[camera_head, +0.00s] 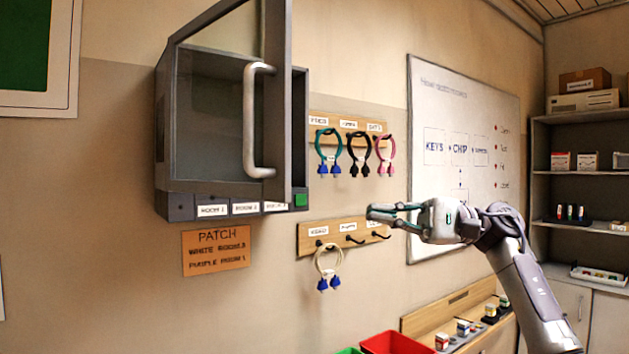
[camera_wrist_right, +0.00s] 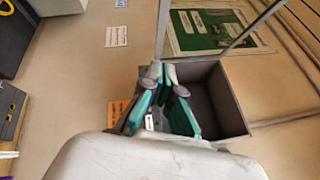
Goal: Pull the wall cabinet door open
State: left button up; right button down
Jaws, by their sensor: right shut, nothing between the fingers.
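The grey wall cabinet (camera_head: 300,130) hangs on the wall at left centre in the head view. Its glass-paned door (camera_head: 277,30) stands partly open, its handle edge swung out from the box. A pale vertical bar handle (camera_head: 259,120) is on that edge. In the wrist view the cabinet's dark box (camera_wrist_right: 225,100) lies beyond the fingers, with the door frame (camera_wrist_right: 162,25) above. My right gripper (camera_head: 370,212) is shut and empty, to the right of and below the handle, apart from it. Its fingers (camera_wrist_right: 161,72) also show in the wrist view. My left gripper is out of view.
Cable loops hang from an upper hook rail (camera_head: 345,127) and a lower rail (camera_head: 312,236), the lower one close to my right gripper. A whiteboard (camera_head: 430,90) is behind my arm. A red bin (camera_head: 395,344) and a shelf unit (camera_head: 540,150) stand right.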

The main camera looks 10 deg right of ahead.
jog(key=s+r+n+h, duration=0.2)
jog(key=s+r+n, duration=0.2)
jog(key=s, duration=0.1)
jog(key=a+p, duration=0.6)
jog(key=a, duration=0.6)
jog(key=shift+s+a+g, duration=0.2)
jog(key=shift+s+g, duration=0.1)
jog(key=shift+s, duration=0.05)
jog(key=shift+f, duration=0.1)
